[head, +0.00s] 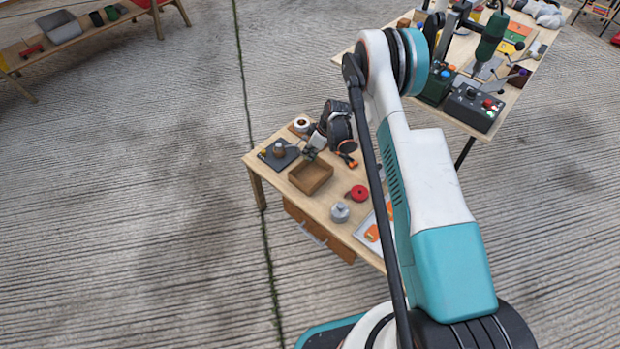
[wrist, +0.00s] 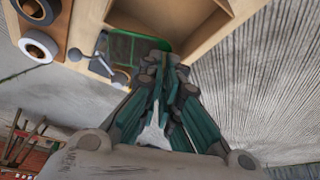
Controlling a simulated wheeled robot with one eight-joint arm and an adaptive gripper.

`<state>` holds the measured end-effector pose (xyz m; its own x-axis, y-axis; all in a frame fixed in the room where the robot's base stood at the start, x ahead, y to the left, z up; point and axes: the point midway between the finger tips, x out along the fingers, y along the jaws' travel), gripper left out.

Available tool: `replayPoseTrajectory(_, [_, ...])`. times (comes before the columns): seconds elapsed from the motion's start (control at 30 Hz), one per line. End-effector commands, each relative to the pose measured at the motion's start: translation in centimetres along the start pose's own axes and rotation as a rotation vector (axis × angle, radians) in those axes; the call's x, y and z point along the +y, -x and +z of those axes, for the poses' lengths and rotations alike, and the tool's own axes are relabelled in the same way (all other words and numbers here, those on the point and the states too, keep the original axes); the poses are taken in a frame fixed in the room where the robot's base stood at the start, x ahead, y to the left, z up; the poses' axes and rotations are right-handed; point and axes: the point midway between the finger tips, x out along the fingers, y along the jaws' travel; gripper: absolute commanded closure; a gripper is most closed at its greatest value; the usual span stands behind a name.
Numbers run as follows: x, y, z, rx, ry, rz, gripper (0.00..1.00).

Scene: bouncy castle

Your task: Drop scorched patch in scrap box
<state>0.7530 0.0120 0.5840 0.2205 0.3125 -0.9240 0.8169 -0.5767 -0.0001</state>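A dark patch with a green edge (wrist: 135,47) shows at my fingertips in the wrist view. I take it as the scorched patch; its dark middle is hard to read. My gripper (wrist: 165,62) has its teal fingers drawn together and appears shut on the patch's edge. In the head view my gripper (head: 312,150) is small and dark, just behind the open wooden box (head: 311,187). I take this box as the scrap box. In the wrist view the box (wrist: 222,38) is at the top, and the patch overlaps its near edge.
A dark plate with a knob (head: 278,153) and a white tape roll (head: 301,123) stand beside the box. A red roll (head: 359,193), a grey metal piece (head: 340,212) and an orange item on a tray (head: 372,233) lie to its right. Another bench (head: 455,140) stands behind.

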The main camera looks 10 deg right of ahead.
Motion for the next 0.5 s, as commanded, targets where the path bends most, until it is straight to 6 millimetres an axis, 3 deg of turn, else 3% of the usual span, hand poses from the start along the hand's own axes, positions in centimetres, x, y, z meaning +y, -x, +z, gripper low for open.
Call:
replayPoseTrajectory(0.13, [0.01, -1.08, 0.43, 0.0, 0.0, 0.0, 1.0])
replayPoseTrajectory(0.4, [0.0, -1.14, 0.47, 0.0, 0.0, 0.0, 1.0])
replayPoseTrajectory(0.5, [0.0, -1.14, 0.47, 0.0, 0.0, 0.0, 0.76])
